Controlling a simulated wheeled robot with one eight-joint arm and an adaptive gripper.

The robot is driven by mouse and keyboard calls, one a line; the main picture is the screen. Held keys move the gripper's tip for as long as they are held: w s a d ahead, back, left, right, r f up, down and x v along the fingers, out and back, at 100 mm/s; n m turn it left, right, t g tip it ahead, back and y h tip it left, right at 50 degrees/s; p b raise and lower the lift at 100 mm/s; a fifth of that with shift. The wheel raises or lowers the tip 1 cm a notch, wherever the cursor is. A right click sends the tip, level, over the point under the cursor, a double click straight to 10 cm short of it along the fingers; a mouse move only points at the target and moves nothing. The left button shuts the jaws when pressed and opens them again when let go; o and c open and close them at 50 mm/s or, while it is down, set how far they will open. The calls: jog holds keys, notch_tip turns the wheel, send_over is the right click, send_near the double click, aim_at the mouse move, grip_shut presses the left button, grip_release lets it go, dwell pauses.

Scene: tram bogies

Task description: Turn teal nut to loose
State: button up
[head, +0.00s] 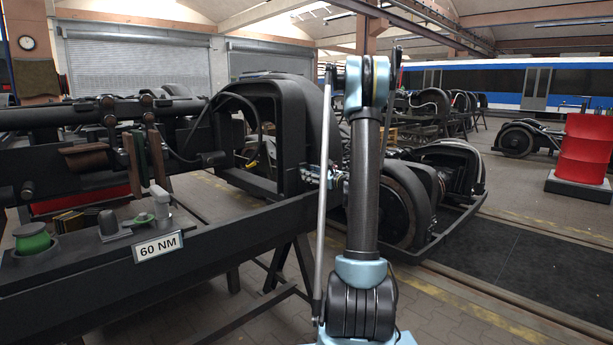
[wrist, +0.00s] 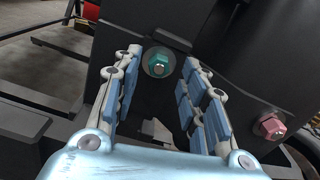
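The teal nut (wrist: 159,62) sits on a round washer on a dark metal face in the wrist view. It lies between and just beyond the fingertips of my gripper (wrist: 162,58). The gripper's two blue-padded fingers are spread apart with a gap on both sides of the nut, and nothing is held. I cannot tell how far the nut is from the fingertips in depth. In the head view my arm stands in front of the bogie, and the gripper and the teal nut cannot be made out.
A pink-red nut (wrist: 269,126) is right of my gripper. In the head view, a "60 NM" sign (head: 158,246), a green knob (head: 32,238) and a grey-green part (head: 161,203) are on the bogie frame (head: 100,275). A red drum (head: 585,150) stands far right.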

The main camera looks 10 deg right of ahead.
jog(key=shift+x, duration=1.7)
jog(key=shift+s, duration=0.1)
grip_shut()
